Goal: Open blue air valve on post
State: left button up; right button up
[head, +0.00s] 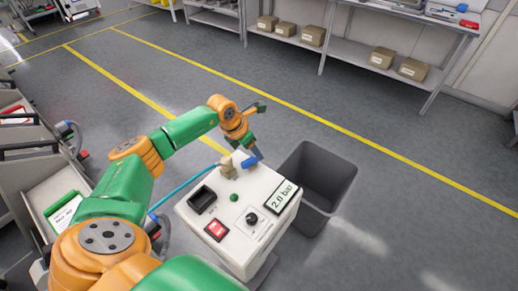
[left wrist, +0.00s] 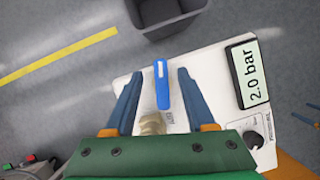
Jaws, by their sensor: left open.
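The blue valve handle (head: 249,161) is at the back edge of the white control box (head: 225,222), beside a brass-coloured fitting (head: 227,167). In the left wrist view the blue handle (left wrist: 161,86) lies lengthwise between my left gripper's two fingers, with a gap on each side. The brass fitting (left wrist: 152,123) is partly hidden by the gripper's green body. My left gripper (head: 254,150) is open and reaches down at the handle from above. The box's display (left wrist: 250,73) reads 2.0 bar.
A dark grey bin (head: 322,178) stands just behind and right of the box. A blue hose (head: 184,187) runs left from the fitting. Trolleys (head: 40,190) stand at the left. A shelf with cardboard boxes (head: 313,36) is at the back. The floor between is clear.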

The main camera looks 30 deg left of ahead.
pick_arm(q)
jog(key=shift+x, duration=1.2)
jog(key=shift+w+f, duration=0.15)
jog(key=shift+f, duration=0.35)
jog(key=shift+r, duration=0.1)
grip_shut()
jog(key=shift+r+n+p, duration=0.2)
jog(key=shift+n+p, duration=0.1)
jog(key=shift+p, duration=0.05)
jog(key=shift+n+y+p, duration=0.3)
jog(key=shift+n+p, duration=0.15)
jog(key=shift+n, duration=0.15)
jog(key=shift+a+n, duration=0.1)
jog(key=shift+n, duration=0.3)
jog(key=shift+a+f+n+y, duration=0.1)
jog(key=shift+f+n+y, duration=0.1)
jog(key=shift+n+y, duration=0.1)
